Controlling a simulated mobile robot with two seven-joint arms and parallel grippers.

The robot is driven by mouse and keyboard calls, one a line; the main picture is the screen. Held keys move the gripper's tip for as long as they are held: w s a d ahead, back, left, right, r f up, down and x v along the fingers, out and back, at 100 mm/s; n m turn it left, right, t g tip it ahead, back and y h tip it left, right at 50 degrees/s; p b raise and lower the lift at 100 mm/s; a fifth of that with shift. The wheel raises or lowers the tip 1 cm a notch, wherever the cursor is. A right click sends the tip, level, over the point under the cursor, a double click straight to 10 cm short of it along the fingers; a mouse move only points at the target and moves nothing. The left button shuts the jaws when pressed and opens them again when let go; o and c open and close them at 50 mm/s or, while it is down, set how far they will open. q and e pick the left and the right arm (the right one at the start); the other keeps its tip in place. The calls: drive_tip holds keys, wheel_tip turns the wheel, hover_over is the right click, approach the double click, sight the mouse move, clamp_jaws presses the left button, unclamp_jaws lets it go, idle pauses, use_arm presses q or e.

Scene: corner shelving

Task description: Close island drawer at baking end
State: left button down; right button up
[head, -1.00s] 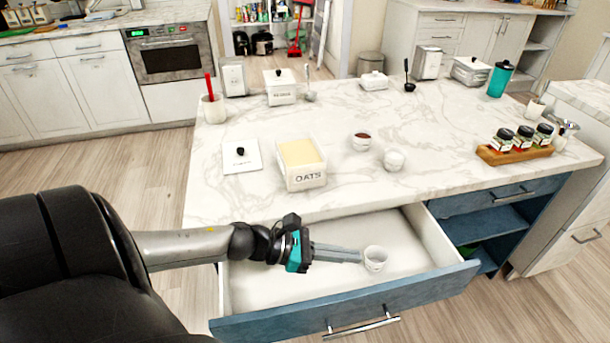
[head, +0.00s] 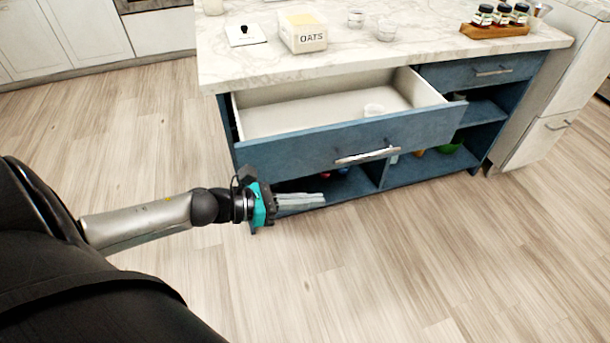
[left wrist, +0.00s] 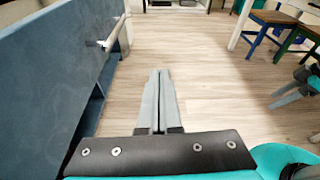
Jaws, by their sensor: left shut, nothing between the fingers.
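The wide island drawer (head: 300,152) with a blue front stands pulled open below the marble top in the head view. My left gripper (head: 322,199) is shut and empty, in front of the island and below the drawer front, left of the handle. In the left wrist view its fingers (left wrist: 158,75) lie together, with the drawer front (left wrist: 60,65) to their left.
The marble countertop (head: 370,55) holds an oats container (head: 303,35), a lid (head: 246,36) and a spice rack (head: 495,31). Open blue shelves lie under the drawer. Wood floor (head: 400,260) in front is clear. Chairs (left wrist: 270,22) stand at right in the wrist view.

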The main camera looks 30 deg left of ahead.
drive_tip(key=s+d+f+p, duration=0.4)
drive_tip(key=s+f+p, duration=0.1)
drive_tip(key=f, duration=0.4)
use_arm(q)
drive_tip(key=shift+w+a+r+n+t+y+b, duration=0.1)
drive_tip(key=shift+w+a+n+t+y+b, duration=0.95)
drive_tip(key=shift+n, duration=3.3)
drive_tip(key=shift+w+a+r+n+t+y+b, duration=0.1)
drive_tip(key=shift+w+n+t+y, duration=1.1)
drive_tip(key=shift+w+n+y, duration=2.35)
drive_tip(key=shift+w+a+r+n+t+y+b, duration=0.1)
drive_tip(key=shift+w+a+n+t+y+b, duration=0.85)
drive_tip(key=shift+n, duration=4.25)
use_arm(e)
drive_tip(key=w+a+r, duration=0.3)
drive_tip(key=r, duration=0.3)
drive_tip(key=shift+w+g+p, duration=0.3)
drive_tip(key=shift+g+p, duration=0.1)
drive_tip(key=shift+p, duration=0.05)
use_arm(q)
drive_tip(key=shift+s+d+y, duration=0.25)
drive_tip(key=shift+d+y, duration=0.1)
drive_tip(key=shift+d, duration=0.1)
use_arm(e)
drive_tip(key=shift+a, duration=0.1)
